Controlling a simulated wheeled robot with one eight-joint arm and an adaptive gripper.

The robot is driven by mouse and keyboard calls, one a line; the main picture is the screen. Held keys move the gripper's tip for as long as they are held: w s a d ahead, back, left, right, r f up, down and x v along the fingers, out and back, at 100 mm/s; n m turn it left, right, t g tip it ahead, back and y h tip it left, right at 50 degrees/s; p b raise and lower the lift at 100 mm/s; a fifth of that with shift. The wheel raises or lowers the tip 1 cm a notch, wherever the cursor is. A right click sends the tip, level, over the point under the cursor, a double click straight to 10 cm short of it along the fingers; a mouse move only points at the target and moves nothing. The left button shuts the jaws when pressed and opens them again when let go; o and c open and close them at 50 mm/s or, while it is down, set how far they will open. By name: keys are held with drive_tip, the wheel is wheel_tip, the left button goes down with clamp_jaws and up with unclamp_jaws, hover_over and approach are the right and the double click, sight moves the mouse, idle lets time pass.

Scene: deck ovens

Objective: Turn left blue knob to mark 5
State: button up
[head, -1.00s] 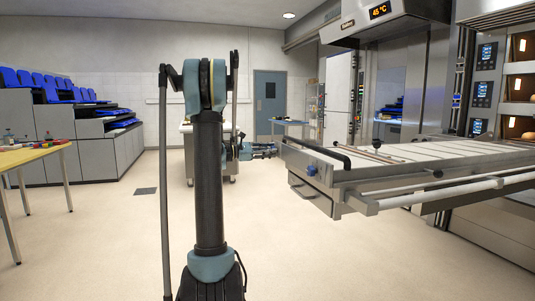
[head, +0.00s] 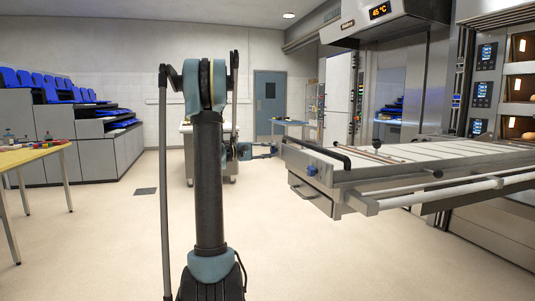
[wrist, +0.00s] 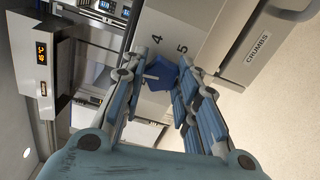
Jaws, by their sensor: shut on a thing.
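The blue knob (wrist: 160,74) is between my gripper's fingers in the wrist view, on a grey metal panel. The printed marks 4 (wrist: 157,40) and 5 (wrist: 182,48) show beside it. My gripper (wrist: 163,68) is shut on this knob, and its fingers cover part of it. I cannot tell for certain where its pointer stands. In the head view my gripper (head: 273,150) reaches the left end of the loader's front (head: 330,176), and the held knob is hidden there. Another blue knob (head: 311,170) shows to the right, apart from my gripper.
A drawer labelled CRUMBS (wrist: 257,48) is below the knob panel. A black handle bar (head: 328,154) runs along the loader's edge above. The deck ovens (head: 520,90) stand at the right. The floor at the front is clear.

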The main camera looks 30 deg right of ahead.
drive_tip(key=m, duration=1.2)
drive_tip(key=shift+f+m, duration=0.1)
drive_tip(key=shift+m, duration=0.3)
drive_tip(key=m, duration=1.2)
drive_tip(key=shift+s+f+m, duration=0.15)
drive_tip(key=shift+m, duration=0.15)
drive_tip(key=o, duration=1.1)
